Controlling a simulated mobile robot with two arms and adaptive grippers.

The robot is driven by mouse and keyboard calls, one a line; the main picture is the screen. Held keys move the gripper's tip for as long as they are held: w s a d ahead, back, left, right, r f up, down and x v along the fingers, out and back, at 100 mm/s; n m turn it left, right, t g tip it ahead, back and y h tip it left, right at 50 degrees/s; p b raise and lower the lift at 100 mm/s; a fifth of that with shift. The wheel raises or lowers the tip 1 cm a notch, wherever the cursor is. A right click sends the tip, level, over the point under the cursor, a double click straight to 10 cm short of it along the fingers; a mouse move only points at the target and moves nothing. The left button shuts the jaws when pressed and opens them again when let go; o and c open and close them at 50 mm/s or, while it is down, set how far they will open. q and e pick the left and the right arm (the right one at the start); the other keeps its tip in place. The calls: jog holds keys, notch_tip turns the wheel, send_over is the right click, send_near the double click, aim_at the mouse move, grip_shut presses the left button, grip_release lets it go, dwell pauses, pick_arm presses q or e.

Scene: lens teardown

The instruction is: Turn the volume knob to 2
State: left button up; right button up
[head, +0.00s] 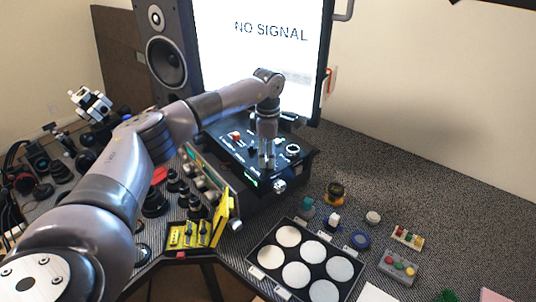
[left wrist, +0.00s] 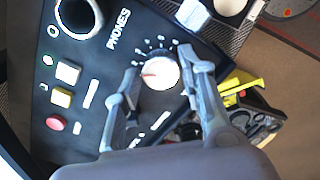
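A black control box (head: 240,150) stands on the desk below the screen. In the left wrist view, a round white knob (left wrist: 160,73) with tick marks around it sits on the box's panel. A short reddish pointer line on the knob faces left in that view. My left gripper (head: 267,164) points down over the box. In the left wrist view its two fingers (left wrist: 158,62) are apart, one on each side of the knob, with small gaps seeming to show. The knob's label is not readable, and the gripper hides the knob in the head view. My right gripper is not in view.
The panel also holds a red button (left wrist: 55,123), a yellow button (left wrist: 62,97) and a jack marked PHONES (left wrist: 80,16). A silver knob (head: 279,186) is at the box's front. A tray of white discs (head: 280,262) and a yellow tool case (head: 190,232) lie nearby.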

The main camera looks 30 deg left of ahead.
pick_arm(q)
jog(key=shift+o, duration=1.2)
notch_tip(320, 180, up, 12)
jog(key=shift+f, duration=0.1)
